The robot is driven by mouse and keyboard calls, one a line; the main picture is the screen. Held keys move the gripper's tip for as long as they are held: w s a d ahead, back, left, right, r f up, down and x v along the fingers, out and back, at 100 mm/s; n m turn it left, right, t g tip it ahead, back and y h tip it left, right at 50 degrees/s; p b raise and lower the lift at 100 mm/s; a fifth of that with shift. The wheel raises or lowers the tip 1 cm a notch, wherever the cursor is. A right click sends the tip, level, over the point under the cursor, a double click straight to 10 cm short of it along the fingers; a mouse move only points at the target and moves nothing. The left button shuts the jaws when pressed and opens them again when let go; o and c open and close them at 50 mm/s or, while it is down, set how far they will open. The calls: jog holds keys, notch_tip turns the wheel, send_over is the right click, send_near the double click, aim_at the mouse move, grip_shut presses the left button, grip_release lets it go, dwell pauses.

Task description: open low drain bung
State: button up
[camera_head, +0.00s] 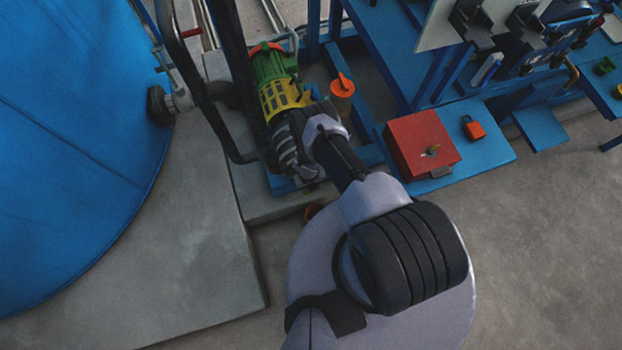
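No part can be picked out for certain as the low drain bung. A small dark fitting (160,104) sits at the right edge of the large blue vessel (75,120), with a grey pipe piece beside it. My arm reaches up from the bottom centre toward the green and yellow pump (278,85). My gripper (293,160) seems to be at the arm's far end, beside dark ribbed parts. Its fingers are too small and dark to make out.
A black bent pipe (195,75) stands between vessel and pump. An orange-capped container (342,85) is right of the pump. A red box (418,143) and a small red-orange padlock (473,127) rest on a blue plate. Floor is clear at lower right.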

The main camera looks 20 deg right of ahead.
grip_shut()
jog(key=shift+s+a+f+h, duration=0.1)
jog(key=shift+s+a+h, duration=0.15)
jog(key=shift+h, duration=0.15)
jog(key=shift+w+h, duration=0.15)
jog(key=shift+h, duration=1.05)
jog(key=o, duration=0.5)
grip_release()
jog(key=p+v, duration=0.6)
jog(key=v, duration=0.6)
